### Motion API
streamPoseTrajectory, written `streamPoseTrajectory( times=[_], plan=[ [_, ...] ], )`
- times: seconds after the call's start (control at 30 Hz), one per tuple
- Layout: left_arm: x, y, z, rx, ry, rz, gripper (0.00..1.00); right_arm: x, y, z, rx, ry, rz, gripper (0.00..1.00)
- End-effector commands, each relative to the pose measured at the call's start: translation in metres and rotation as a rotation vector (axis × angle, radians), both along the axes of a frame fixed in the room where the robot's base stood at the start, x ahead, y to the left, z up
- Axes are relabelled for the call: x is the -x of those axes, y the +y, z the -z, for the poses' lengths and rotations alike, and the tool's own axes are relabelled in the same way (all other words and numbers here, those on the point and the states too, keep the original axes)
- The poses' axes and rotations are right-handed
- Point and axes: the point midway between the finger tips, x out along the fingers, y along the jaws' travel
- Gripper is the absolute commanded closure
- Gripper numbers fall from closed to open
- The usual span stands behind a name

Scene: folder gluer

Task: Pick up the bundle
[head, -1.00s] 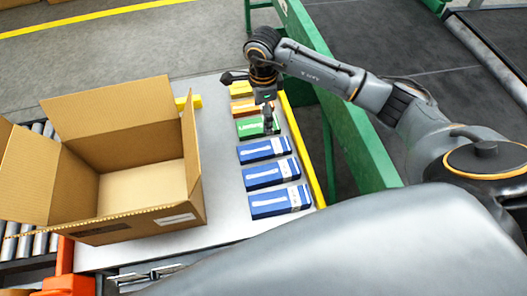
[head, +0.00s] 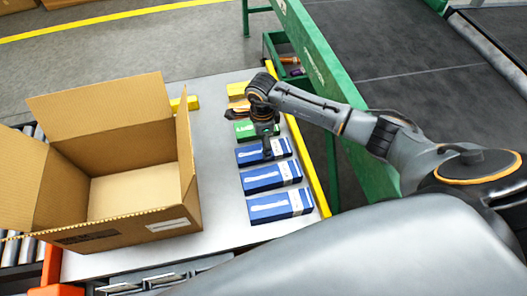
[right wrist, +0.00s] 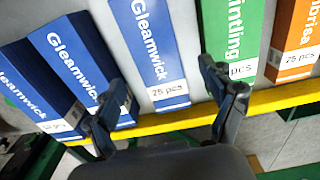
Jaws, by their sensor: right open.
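Three blue Gleamwick bundles lie in a row on the grey table, the farthest (head: 250,156), the middle (head: 270,177) and the nearest (head: 280,206). Beyond them lie a green bundle (head: 243,131) and an orange one, partly hidden by my right arm. My right gripper (head: 268,152) is over the farthest blue bundle. My left gripper is out of view.
An open cardboard box (head: 130,192) stands on the table left of the bundles. A yellow strip (head: 314,183) runs along the table's right edge, with a green frame (head: 335,95) beyond it. Rollers (head: 14,262) lie at the left. Bare table separates box and bundles.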

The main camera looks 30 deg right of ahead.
Motion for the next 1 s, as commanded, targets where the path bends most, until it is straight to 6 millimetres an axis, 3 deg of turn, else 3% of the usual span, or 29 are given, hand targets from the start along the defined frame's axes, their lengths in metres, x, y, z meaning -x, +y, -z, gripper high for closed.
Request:
streamPoseTrajectory(
  times=[0.23,0.57,0.87,0.9,1.0],
  plan=[
    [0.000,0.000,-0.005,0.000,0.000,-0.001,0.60,0.003,-0.002,0.037,-0.002,0.003,0.001,0.17],
    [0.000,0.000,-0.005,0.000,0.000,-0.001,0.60,0.003,-0.003,0.045,0.000,0.000,-0.001,0.17],
    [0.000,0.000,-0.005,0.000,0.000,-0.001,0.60,0.003,-0.003,0.045,0.000,0.000,-0.001,0.76],
    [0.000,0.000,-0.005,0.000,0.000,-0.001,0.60,0.003,-0.003,0.045,0.000,0.000,-0.001,0.81],
    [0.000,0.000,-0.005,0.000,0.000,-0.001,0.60,0.003,-0.003,0.045,0.000,0.000,-0.001,0.81]
  ],
)
